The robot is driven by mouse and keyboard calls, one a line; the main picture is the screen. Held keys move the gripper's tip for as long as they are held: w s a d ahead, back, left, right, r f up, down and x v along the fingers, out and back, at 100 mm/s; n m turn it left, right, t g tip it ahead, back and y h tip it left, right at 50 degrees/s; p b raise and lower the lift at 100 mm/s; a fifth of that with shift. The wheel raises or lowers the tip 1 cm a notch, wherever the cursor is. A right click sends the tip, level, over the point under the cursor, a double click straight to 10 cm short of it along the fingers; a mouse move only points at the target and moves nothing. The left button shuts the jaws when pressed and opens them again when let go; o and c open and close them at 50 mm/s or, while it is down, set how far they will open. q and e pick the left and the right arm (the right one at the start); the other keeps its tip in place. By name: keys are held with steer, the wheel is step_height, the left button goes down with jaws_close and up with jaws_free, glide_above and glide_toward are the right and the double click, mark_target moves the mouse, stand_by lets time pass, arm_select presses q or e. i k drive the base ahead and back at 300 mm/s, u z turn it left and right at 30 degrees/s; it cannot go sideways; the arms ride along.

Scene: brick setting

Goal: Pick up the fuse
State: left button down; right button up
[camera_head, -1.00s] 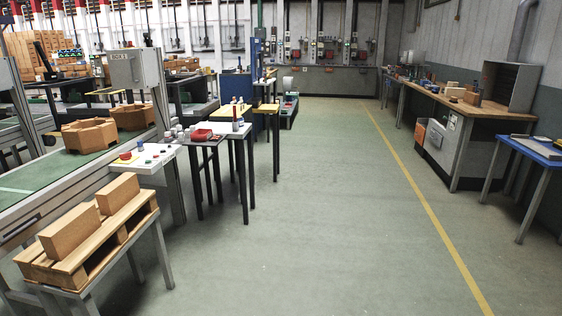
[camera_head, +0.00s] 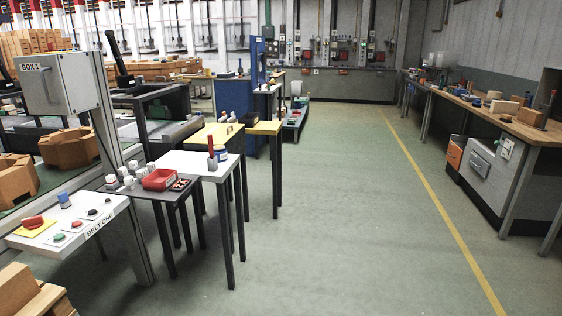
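I cannot make out a fuse for certain at this size. Several small white pieces (camera_head: 128,178) stand on a low dark table (camera_head: 146,194) at the left. A red open bin (camera_head: 160,179) sits beside them, with small items at its right edge that are too small to tell. A grey cabinet (camera_head: 52,88) marked "BOX 1" stands at the upper left. Neither of my grippers is in view.
A white table (camera_head: 193,163) with a red-topped item and yellow tables (camera_head: 262,128) stand beyond. A long workbench (camera_head: 480,114) lines the right. The green floor (camera_head: 330,210) between is clear.

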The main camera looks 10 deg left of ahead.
mark_target(111, 179)
steer(key=u, duration=0.05)
steer(key=i, duration=0.6)
steer(key=u, duration=0.55)
steer(key=i, duration=0.55)
steer(key=u, duration=0.85)
